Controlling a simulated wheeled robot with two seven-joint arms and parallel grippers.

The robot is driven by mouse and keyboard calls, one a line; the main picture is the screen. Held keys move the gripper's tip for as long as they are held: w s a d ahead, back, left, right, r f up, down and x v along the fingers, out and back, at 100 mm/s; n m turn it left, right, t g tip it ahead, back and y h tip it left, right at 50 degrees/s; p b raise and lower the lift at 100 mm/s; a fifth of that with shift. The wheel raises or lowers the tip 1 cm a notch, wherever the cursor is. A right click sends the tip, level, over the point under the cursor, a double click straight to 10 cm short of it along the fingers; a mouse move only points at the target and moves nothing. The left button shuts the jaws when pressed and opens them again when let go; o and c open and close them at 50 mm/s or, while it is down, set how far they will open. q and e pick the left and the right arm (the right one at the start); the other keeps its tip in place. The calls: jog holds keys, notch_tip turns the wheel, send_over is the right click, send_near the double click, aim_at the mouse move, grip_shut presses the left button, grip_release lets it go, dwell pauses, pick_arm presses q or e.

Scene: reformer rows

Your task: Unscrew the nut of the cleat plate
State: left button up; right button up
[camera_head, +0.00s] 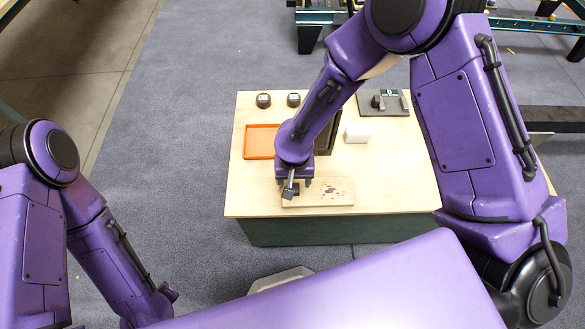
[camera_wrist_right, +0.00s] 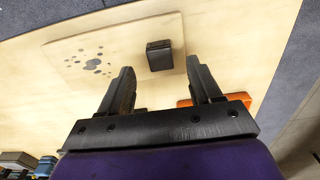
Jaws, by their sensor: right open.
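A dark grey plate (camera_head: 397,110) lies at the table's back right, with a dark knob-like piece (camera_head: 377,102) and a small green mark on it. It looks like the cleat plate with its nut, but it is too small to be sure. My right gripper (camera_head: 295,183) is far from it, above the left end of a pale board (camera_head: 335,199) at the table's front. In the right wrist view its jaws (camera_wrist_right: 162,82) are open and empty, with a black block (camera_wrist_right: 159,55) just beyond and between the fingertips. My left gripper is out of sight; only its arm shows.
An orange tray (camera_head: 261,154) lies left of my right arm. Two small dark pieces (camera_head: 263,101) (camera_head: 294,100) stand at the back left, and a white block (camera_head: 357,135) stands mid-right. A dark box (camera_head: 325,140) is partly behind my arm. The table's front left is clear.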

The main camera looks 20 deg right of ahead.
aim_at(294, 186)
jog(key=shift+s+f, duration=0.1)
jog(key=shift+f, duration=1.5)
